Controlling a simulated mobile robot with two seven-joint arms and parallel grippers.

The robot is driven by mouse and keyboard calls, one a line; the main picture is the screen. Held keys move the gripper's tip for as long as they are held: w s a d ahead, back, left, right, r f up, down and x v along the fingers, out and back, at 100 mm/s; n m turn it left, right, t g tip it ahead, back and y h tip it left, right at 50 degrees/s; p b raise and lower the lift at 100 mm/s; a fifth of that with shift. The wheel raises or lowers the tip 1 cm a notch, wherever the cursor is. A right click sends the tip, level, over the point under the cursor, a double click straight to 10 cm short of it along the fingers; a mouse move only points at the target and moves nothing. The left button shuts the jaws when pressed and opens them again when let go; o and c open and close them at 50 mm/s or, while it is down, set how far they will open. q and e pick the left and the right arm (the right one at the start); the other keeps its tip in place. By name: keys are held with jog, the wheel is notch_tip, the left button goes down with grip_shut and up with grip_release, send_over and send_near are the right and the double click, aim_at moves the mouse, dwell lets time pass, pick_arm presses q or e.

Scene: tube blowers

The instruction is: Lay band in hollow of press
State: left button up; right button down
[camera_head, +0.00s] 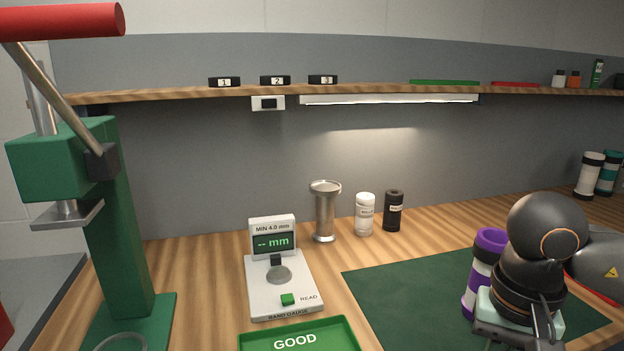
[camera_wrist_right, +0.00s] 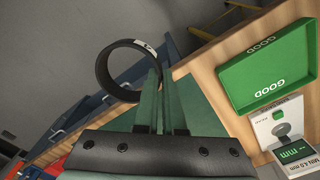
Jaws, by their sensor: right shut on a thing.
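The band is a black ring (camera_wrist_right: 101,72) with a small white label, in the right wrist view. My right gripper (camera_wrist_right: 162,85) is shut on the band's edge, and the ring sticks out beside the fingertips. In the head view my right wrist is at the bottom right, above the green mat; the fingertips and band are hidden or out of frame there. The green press (camera_head: 118,225) with a red handle (camera_head: 62,22) stands at the left. Its metal ram plate (camera_head: 68,214) is raised. A round rim (camera_head: 120,342) shows on its base, cut off by the frame's lower edge. My left gripper is not in view.
A white band gauge (camera_head: 278,290) reading "-- mm" and a green GOOD tray (camera_head: 300,340) stand right of the press. A metal cup (camera_head: 324,212), bottles (camera_head: 365,214) and a purple-and-white tube (camera_head: 476,280) stand further right. Numbered black bands (camera_head: 275,80) are on the shelf.

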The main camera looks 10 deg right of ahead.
jog(key=w+a+f+n+p, duration=0.4)
jog(key=w+a+n+p, duration=0.2)
jog(key=a+n, duration=0.1)
jog(key=shift+p, duration=0.4)
dwell(0.5)
jog(key=shift+a+r, duration=0.1)
jog(key=shift+a, duration=0.05)
